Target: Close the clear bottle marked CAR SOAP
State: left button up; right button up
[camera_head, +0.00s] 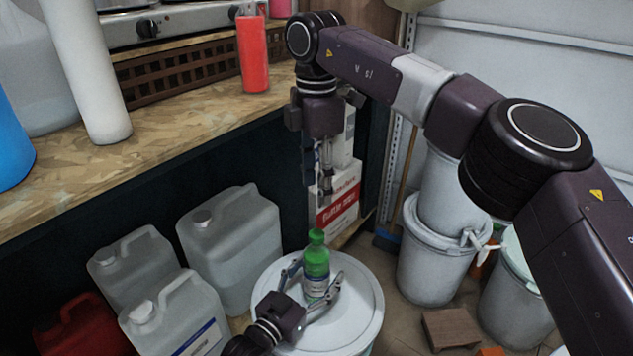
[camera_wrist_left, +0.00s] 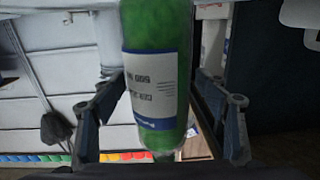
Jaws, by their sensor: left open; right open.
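A small bottle (camera_head: 316,268) with green contents and a white label stands upright on the white drum lid; a green top piece (camera_head: 316,237), probably a cap, shows at its neck, but I cannot tell how tightly it sits. In the left wrist view the bottle (camera_wrist_left: 160,30) appears upside down, its label text too blurred to read surely. My left gripper (camera_head: 315,296) is open, with one finger on each side of the bottle. My right gripper (camera_head: 322,200) points down above the bottle, open and apart from it; its fingertips are small and dark.
The white drum (camera_head: 370,318) carries the bottle. Several translucent jugs (camera_head: 235,240) stand at left, with a red can (camera_head: 75,325) beside them. A wooden bench (camera_head: 190,115) holds a red bottle (camera_head: 254,60). Grey drums (camera_head: 440,250) stand at right; a red-and-white box (camera_head: 338,208) is behind.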

pick_arm(q)
jog(key=v, duration=1.2)
jog(key=shift+f, duration=0.1)
